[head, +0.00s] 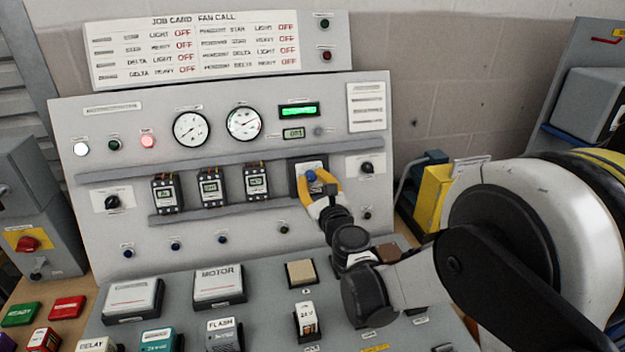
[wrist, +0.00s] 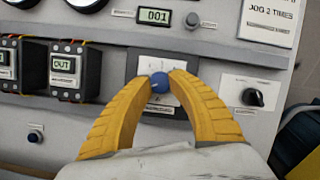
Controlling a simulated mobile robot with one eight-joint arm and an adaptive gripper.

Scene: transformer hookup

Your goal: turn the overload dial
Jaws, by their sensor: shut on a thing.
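The overload dial is a small blue knob (head: 311,175) on a pale plate in a dark housing (head: 296,178), at the right end of the row of contactors on the upright panel. In the wrist view the blue knob (wrist: 159,82) sits between the two yellow fingertips. My gripper (head: 318,183) is shut on the knob, with one finger on each side of it; in the wrist view my gripper (wrist: 160,80) hides part of the plate below. A faint mark shows on the knob, but its exact setting is too small to read.
Black selector knobs sit to the right (head: 366,168) and far left (head: 112,202). Several contactors (head: 211,188) stand left of the dial under a grey rail. A digital display (wrist: 155,16) above reads about 001. Boxes and buttons crowd the sloped desk below.

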